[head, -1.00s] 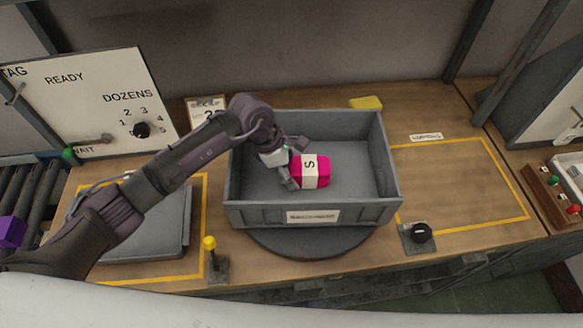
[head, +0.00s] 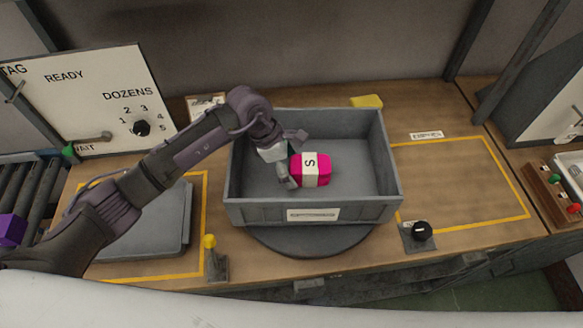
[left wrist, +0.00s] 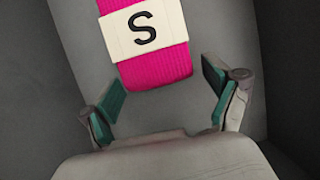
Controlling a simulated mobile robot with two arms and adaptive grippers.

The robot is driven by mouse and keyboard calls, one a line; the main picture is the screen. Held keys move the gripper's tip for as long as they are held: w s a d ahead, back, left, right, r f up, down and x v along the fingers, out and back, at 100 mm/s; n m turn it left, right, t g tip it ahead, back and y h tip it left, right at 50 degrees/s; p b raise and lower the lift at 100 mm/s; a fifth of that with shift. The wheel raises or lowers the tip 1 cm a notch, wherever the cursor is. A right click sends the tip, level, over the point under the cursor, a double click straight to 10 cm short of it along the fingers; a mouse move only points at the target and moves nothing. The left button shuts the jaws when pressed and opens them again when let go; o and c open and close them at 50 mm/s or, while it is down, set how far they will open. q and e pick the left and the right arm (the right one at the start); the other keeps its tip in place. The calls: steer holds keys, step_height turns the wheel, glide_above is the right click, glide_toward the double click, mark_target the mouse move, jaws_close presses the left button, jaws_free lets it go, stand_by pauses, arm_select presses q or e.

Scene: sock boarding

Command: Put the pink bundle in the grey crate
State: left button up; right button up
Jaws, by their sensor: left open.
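The pink bundle (head: 310,170) has a white band marked S and lies inside the grey crate (head: 313,213), near the middle of its floor. It also shows in the left wrist view (left wrist: 157,62), just beyond the fingertips. The crate sits on a dark round turntable (head: 318,241). My left gripper (head: 294,159) is inside the crate at the bundle's left end. Its jaws are open and wide apart in the left wrist view (left wrist: 165,98), with nothing between the green pads. My right gripper is not in view.
A yellow lever (head: 211,256) and a black knob (head: 421,231) stand at the front. A flat grey tray (head: 150,225) lies at left inside a yellow outline. A yellow block (head: 366,102) lies behind the crate. The outlined area (head: 460,185) at right is clear.

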arm_select(q)
steer(key=b+v, duration=0.1)
steer(key=v, duration=1)
steer(key=shift+b, duration=0.4)
